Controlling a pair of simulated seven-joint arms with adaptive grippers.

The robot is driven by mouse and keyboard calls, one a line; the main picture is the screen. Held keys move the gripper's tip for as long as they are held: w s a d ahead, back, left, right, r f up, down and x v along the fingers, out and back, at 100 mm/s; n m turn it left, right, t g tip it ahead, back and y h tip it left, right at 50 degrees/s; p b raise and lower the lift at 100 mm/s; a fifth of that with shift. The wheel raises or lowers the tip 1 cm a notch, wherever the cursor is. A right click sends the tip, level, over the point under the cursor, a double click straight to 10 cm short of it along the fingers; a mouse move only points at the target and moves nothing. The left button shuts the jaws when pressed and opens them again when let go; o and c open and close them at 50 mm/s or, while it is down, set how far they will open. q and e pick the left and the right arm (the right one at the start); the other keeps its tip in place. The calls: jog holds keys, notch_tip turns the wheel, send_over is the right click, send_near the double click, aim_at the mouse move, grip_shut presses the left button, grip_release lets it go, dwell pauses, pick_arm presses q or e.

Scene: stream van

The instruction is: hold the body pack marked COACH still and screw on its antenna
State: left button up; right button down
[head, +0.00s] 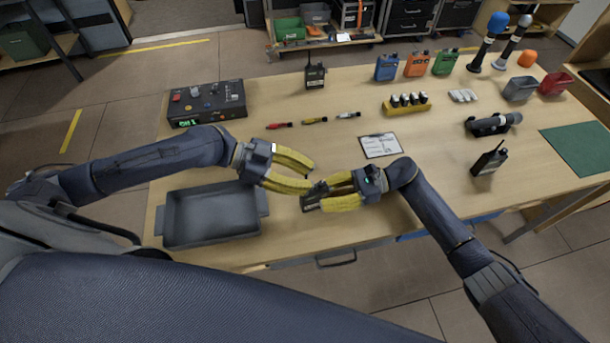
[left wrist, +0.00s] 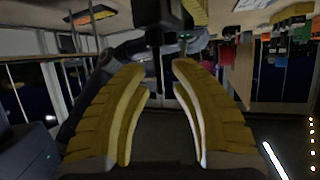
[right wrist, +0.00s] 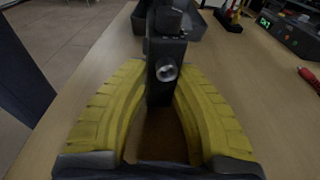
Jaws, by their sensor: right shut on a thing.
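My right gripper (head: 338,192) is shut on a dark body pack (head: 310,202) low over the front of the table. The right wrist view shows the pack (right wrist: 160,88) between the yellow fingers, with a round silver fitting facing the camera. I cannot read its marking. My left gripper (head: 314,178) is open beside the pack, its fingers spread and their tips close to it. In the left wrist view a dark upright part (left wrist: 157,70) lies in the gap between the fingers, apart from both; I cannot tell whether it is an antenna.
A grey tray (head: 163,222) stands front left. Red (head: 279,125), yellow (head: 315,120) and white (head: 348,115) slim pieces lie mid-table near a clipboard (head: 381,146). Other black packs with antennas stand at the back (head: 315,76) and right (head: 489,160). A control box (head: 207,103) is back left.

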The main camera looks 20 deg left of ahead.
pick_arm(q)
jog(key=shift+n+t, duration=0.7)
jog(key=shift+t, duration=0.1)
jog(key=shift+r+n+t+y, duration=0.1)
jog(key=shift+n+t+y, duration=0.2)
jog(key=shift+n+t, duration=0.1)
jog(key=shift+c, duration=0.3)
grip_shut()
jog(key=shift+m+g, duration=0.3)
jog(key=shift+m+g+h, duration=0.5)
jog(key=shift+m+g, duration=1.2)
jog(key=shift+g, duration=0.2)
jog(key=shift+g, duration=0.3)
